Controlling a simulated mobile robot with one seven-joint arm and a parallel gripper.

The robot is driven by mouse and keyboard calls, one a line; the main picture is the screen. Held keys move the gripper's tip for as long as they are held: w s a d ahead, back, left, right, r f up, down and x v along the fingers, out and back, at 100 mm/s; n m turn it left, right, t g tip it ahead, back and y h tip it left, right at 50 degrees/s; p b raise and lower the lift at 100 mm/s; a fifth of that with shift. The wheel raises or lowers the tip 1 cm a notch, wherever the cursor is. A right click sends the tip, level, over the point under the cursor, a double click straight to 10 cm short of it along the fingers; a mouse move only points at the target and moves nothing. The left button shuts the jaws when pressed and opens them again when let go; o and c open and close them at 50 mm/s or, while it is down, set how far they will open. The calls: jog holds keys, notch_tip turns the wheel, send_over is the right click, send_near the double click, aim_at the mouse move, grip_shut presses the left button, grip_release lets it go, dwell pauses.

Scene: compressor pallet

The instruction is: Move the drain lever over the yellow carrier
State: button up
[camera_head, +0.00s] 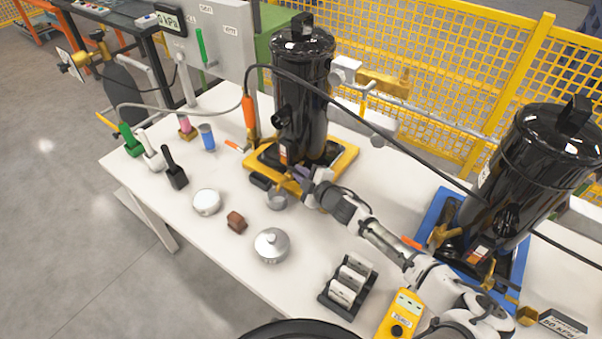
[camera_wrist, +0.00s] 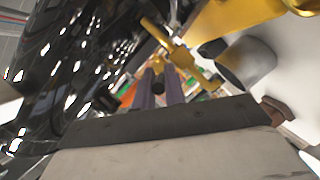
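The yellow carrier (camera_head: 339,166) holds an upright black cylinder (camera_head: 301,95) on the white table. My gripper (camera_head: 303,176) is low at the carrier's front, close to the cylinder's base. In the wrist view, a yellow drain lever (camera_wrist: 185,58) crosses just beyond my two purple-grey fingers (camera_wrist: 159,88). A dark round end lies between or just behind the fingertips. I cannot tell whether the fingers touch the lever or grip it. In the head view my gripper hides most of this lever.
A blue carrier (camera_head: 437,207) with another black cylinder (camera_head: 530,165) stands to the right. A silver lidded pot (camera_head: 271,245), a brown block (camera_head: 236,221), a white round tin (camera_head: 206,201) and a dark rack (camera_head: 347,286) stand in front. A hose (camera_head: 385,140) hangs across. Yellow mesh fencing (camera_head: 455,70) is behind.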

grip_shut()
jog(key=shift+s+a+f+m+t+h, duration=0.1)
jog(key=shift+s+a+m+t+h, duration=0.15)
jog(key=shift+m+h, duration=0.2)
jog(key=shift+s+a+m+t+h, duration=0.15)
jog(key=shift+m+t+h, duration=0.25)
jog(key=shift+m+h, duration=0.3)
jog(key=shift+s+a+m+t+h, duration=0.1)
jog(key=shift+m+t+h, duration=0.3)
jog(key=shift+h, duration=0.45)
jog(key=shift+o, duration=1.7)
grip_release()
jog(key=shift+d, duration=0.1)
